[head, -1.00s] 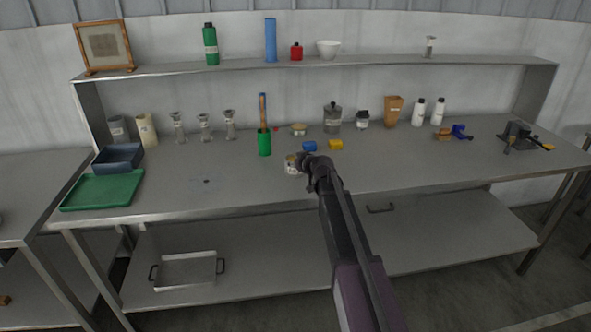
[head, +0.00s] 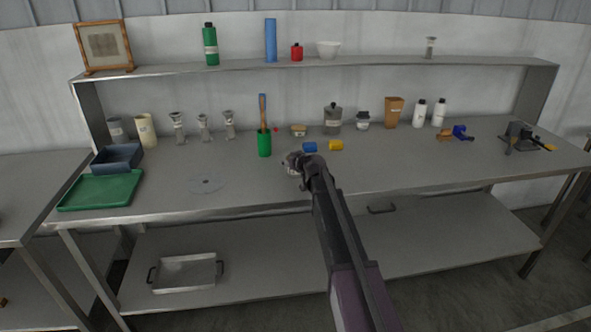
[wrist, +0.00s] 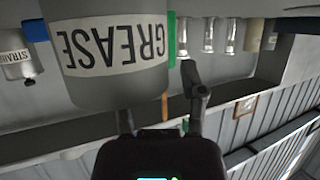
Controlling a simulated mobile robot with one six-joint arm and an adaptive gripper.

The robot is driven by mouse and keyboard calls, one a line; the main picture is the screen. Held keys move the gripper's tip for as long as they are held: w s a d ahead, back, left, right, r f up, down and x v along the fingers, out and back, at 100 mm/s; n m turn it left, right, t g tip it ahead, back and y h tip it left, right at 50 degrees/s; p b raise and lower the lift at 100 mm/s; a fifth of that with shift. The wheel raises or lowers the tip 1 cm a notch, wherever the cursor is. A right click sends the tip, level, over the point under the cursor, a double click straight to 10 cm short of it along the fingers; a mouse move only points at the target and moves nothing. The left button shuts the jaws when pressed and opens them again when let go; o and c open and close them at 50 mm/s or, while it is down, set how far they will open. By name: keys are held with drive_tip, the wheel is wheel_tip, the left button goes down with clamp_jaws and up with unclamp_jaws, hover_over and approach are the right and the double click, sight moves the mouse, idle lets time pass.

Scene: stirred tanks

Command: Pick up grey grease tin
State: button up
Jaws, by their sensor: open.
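The grey grease tin (wrist: 85,88), with a white label reading GREASE, fills the upper left of the wrist view, upside down there. In the head view the tin (head: 289,170) stands at the middle of the bench, mostly hidden behind my gripper (head: 298,161). My gripper is open; in the wrist view (wrist: 157,100) one finger shows to the right of the tin. The other finger is partly hidden by the tin. I cannot tell whether either finger touches it.
A green cup with a wooden-handled tool (head: 264,144) stands behind-left of the tin. Jars and bottles line the back under the shelf (head: 380,62).

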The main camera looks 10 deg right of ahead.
clamp_jaws()
drive_tip(key=shift+r, duration=0.2)
drive_tip(key=d+f+p+v, duration=0.1)
drive_tip(key=p+v, duration=0.4)
drive_tip(key=v, duration=1.1)
drive_tip(key=shift+s+f, duration=0.25)
drive_tip(key=shift+s, duration=0.15)
idle(0.3)
